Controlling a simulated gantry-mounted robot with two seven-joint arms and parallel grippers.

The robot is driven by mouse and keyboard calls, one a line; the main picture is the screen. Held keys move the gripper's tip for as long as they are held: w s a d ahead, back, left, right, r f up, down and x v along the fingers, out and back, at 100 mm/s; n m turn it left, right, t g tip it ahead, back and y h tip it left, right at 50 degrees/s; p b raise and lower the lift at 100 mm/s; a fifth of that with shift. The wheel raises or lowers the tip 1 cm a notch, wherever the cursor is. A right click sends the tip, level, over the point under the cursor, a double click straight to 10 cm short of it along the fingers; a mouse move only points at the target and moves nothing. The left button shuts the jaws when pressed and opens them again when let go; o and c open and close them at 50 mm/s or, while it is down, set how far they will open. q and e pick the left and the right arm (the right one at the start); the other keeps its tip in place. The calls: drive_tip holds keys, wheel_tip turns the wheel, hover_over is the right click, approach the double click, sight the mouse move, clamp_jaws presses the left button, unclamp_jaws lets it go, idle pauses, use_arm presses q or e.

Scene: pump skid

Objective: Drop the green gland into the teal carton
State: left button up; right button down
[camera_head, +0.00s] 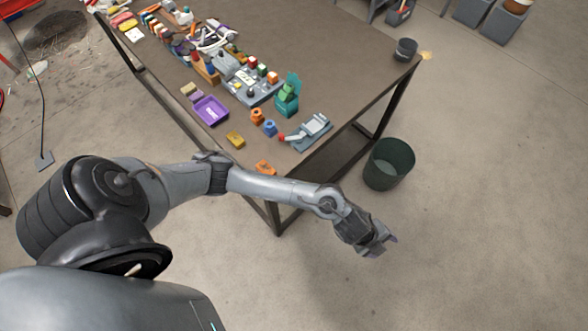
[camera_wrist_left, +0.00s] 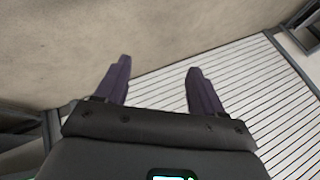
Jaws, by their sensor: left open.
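The teal carton (camera_head: 285,108) stands on the workbench near its right part, with a flap raised at the back. A green piece (camera_head: 287,90), which looks like the green gland, shows at the carton's open top; it is too small to tell how deep it sits. My left gripper (camera_head: 388,241) hangs out past the bench's front edge, over the floor, well away from the carton. In the left wrist view its two dark fingers (camera_wrist_left: 160,85) are apart with nothing between them. My right gripper is not in view.
Orange (camera_head: 256,116) and blue (camera_head: 269,128) ring-like parts, a purple tray (camera_head: 210,110) and a grey clamp-like fixture (camera_head: 311,128) lie near the carton. A dark bin (camera_head: 389,164) stands on the floor beside the bench (camera_head: 345,75). The bench's back right is mostly clear.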

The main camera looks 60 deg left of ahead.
use_arm(q)
drive_tip(key=s+a+r+n+t+y, duration=0.1)
drive_tip(key=s+a+r+n+y, duration=0.1)
drive_tip(key=s+a+r+n, duration=0.45)
drive_tip(key=s+a+r+n+g+y, duration=0.1)
drive_tip(key=s+a+n+g+y, duration=0.1)
drive_tip(key=s+a+n, duration=0.8)
drive_tip(key=s+a, duration=0.2)
drive_tip(key=a, duration=0.1)
drive_tip(key=shift+g+y, duration=0.4)
drive_tip(key=shift+w+n, duration=0.1)
drive_tip(key=shift+n, duration=0.15)
